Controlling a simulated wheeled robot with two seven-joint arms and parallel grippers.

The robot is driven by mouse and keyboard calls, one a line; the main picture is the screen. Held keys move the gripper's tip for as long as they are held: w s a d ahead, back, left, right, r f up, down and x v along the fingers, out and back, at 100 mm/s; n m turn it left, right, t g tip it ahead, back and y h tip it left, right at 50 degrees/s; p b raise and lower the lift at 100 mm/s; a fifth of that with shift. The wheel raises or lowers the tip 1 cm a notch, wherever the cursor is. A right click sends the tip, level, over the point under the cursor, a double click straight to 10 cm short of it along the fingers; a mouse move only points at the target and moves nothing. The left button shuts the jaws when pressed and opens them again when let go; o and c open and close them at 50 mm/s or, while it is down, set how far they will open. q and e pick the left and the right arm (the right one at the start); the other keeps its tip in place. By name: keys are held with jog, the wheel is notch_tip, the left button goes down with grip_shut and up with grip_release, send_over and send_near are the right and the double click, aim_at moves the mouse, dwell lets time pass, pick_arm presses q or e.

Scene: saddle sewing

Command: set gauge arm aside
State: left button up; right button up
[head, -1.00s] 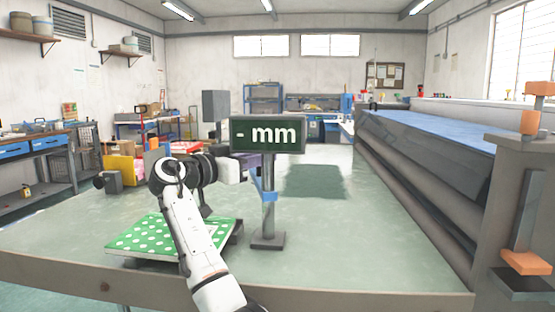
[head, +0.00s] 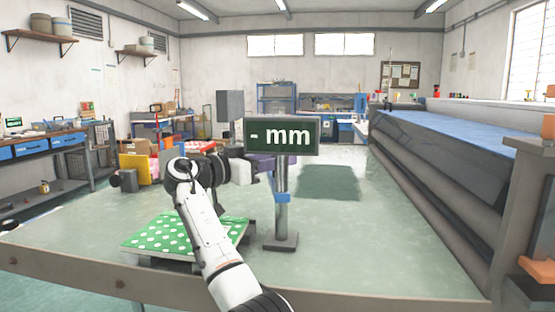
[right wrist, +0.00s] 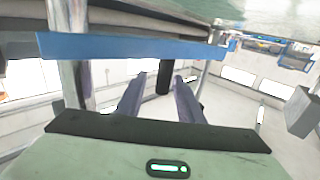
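The gauge stand's post (head: 281,195) stands upright on the bench, with a dark display (head: 282,136) reading "- mm" on top. Its blue gauge arm shows as a small blue piece on the post (head: 283,197) in the head view. In the right wrist view the blue bar (right wrist: 130,46) runs across the picture beside the metal post. My right gripper (head: 267,166) is beside the post, partly hidden by the display. In the right wrist view its fingers (right wrist: 160,98) are apart, with a dark cylinder (right wrist: 163,80) seen between them; contact is not visible. My left gripper is out of view.
A green polka-dot pad (head: 165,236) lies on a low stand at the bench's front left, partly behind my arm. A long blue-topped machine (head: 430,135) lines the right side. The bench (head: 370,240) is clear right of the post.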

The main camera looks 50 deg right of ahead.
jog(key=v, duration=1)
jog(key=shift+a, duration=0.15)
